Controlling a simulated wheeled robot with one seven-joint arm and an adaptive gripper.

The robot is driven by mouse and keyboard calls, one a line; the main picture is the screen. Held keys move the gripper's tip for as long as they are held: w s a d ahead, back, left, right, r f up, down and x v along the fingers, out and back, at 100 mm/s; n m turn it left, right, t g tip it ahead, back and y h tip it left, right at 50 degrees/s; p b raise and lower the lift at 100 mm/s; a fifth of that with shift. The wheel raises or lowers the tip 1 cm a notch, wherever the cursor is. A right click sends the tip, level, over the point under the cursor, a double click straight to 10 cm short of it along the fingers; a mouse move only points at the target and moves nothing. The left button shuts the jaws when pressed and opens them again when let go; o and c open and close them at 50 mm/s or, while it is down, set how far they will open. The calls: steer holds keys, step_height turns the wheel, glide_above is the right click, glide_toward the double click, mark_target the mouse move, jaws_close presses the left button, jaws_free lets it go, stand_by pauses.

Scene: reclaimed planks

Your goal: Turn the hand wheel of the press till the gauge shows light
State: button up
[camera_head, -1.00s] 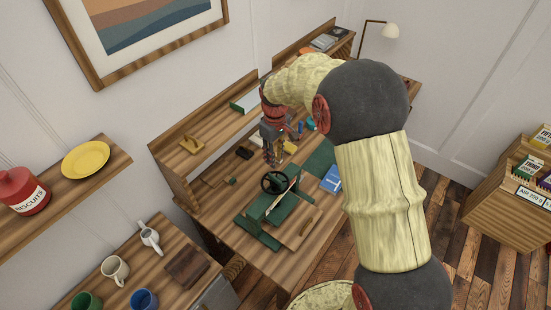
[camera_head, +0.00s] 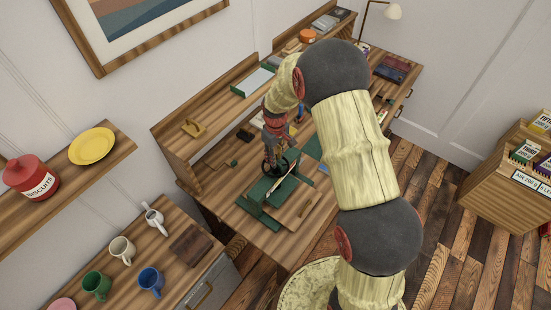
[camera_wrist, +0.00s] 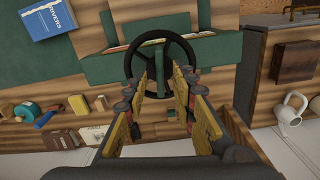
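The green press (camera_head: 256,205) stands on the wooden desk with its dark hand wheel (camera_head: 297,157) on top. In the wrist view, the wheel (camera_wrist: 186,46) is a black ring in front of the green press body (camera_wrist: 105,66). My gripper (camera_head: 273,160) is above the wheel, pointing down, and hides part of it in the head view. In the wrist view, my gripper (camera_wrist: 161,76) has its two fingers apart, overlapping the near part of the wheel; contact cannot be told. A pale strip with red shows on the press, but no gauge reading can be made out.
A blue book (camera_wrist: 54,18) lies on the green mat beside the press. Small tools and boxes (camera_wrist: 60,138) lie nearby on the desk. A raised shelf (camera_head: 212,116) runs along the desk's back. Mugs (camera_head: 151,281) stand on a lower cabinet at the left.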

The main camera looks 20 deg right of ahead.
steer(key=shift+f, duration=0.8)
steer(key=c, duration=0.3)
steer(key=c, duration=0.4)
jaws_close()
